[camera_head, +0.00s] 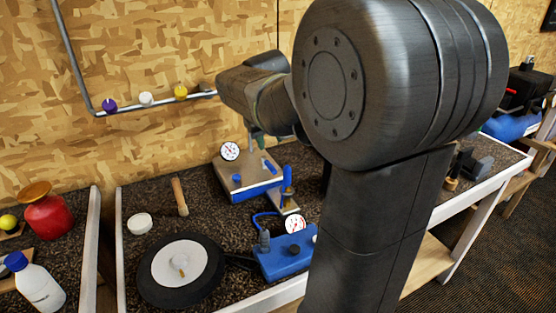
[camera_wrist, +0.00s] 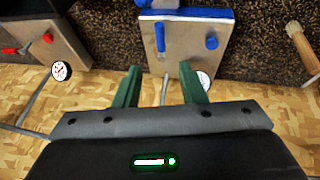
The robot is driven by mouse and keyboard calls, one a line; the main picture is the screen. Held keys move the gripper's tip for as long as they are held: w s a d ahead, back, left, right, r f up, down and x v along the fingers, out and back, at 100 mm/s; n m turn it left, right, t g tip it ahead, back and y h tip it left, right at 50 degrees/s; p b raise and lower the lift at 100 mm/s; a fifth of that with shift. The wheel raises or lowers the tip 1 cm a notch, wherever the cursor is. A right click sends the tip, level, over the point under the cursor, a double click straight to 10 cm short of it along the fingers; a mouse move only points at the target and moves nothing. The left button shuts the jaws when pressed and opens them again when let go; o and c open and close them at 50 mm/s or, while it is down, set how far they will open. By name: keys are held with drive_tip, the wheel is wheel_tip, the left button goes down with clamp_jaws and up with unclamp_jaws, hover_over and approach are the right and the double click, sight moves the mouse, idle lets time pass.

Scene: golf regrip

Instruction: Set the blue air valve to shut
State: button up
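The air station with blue trim (camera_head: 262,186) is a metal-fronted box on the bench. Its front carries a blue lever (camera_head: 270,166), a round blue knob (camera_head: 237,178) and a white-faced gauge (camera_head: 229,151). In the wrist view, the blue lever (camera_wrist: 160,37) runs up and down the picture, with the blue knob (camera_wrist: 212,42) to its right. My gripper (camera_wrist: 162,85) has its two green fingers apart with nothing between them. The lever is just beyond the fingertips, apart from them. In the head view my gripper (camera_head: 257,138) is mostly hidden behind my arm.
A similar box with a red lever (camera_wrist: 12,50) and a gauge (camera_wrist: 62,71) stands left in the wrist view.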

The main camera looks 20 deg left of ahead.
sight(271, 166)
drive_tip(key=x, duration=1.2)
drive_tip(key=shift+a+f, duration=0.1)
drive_tip(key=shift+f, duration=0.15)
drive_tip(key=shift+c, duration=0.3)
clamp_jaws()
